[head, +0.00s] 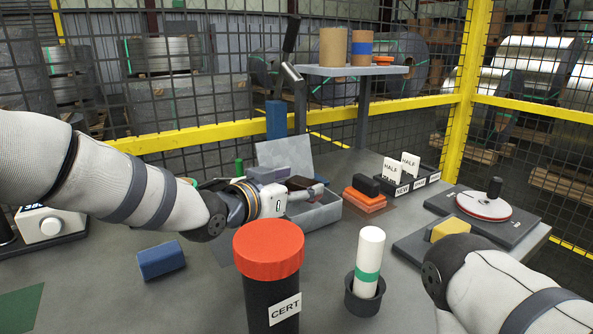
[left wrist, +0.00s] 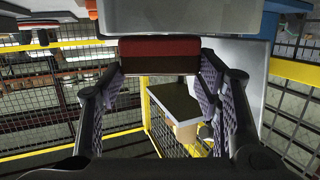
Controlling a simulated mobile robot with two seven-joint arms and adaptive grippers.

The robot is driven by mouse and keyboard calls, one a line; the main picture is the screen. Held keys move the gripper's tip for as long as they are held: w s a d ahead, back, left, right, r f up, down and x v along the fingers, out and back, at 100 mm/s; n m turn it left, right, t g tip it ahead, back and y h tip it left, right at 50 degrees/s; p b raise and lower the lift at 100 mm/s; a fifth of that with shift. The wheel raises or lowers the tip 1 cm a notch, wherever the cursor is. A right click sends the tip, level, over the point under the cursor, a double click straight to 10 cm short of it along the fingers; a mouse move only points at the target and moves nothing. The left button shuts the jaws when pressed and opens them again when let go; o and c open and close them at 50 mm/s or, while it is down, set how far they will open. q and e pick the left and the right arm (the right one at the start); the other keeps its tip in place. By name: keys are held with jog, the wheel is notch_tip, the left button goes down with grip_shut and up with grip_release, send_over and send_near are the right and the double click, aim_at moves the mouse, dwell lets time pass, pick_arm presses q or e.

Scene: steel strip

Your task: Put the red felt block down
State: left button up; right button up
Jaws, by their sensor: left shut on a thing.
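My left gripper (head: 308,194) reaches in from the left over the grey open box (head: 318,216) at the middle of the table. A dark red block (head: 300,183), which I take as the red felt block, shows at its fingers. In the left wrist view the red block (left wrist: 160,48) sits between the fingertip pads of the left gripper (left wrist: 160,72), and the gripper is shut on it. Whether the block touches the box is hard to tell. My right arm shows at the lower right, but its gripper is out of view.
A red-lidded CERT canister (head: 270,275) stands in front, with a blue block (head: 161,260) to its left. A white-and-green cylinder (head: 369,258) stands in a dark cup. Orange pads with a black block (head: 366,198) lie right of the box. A yellow block (head: 450,230) is farther right.

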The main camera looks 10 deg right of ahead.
pick_arm(q)
jog(key=shift+f, duration=0.4)
jog(key=o, duration=1.2)
jog(key=v, duration=1.2)
jog(key=shift+r, duration=0.1)
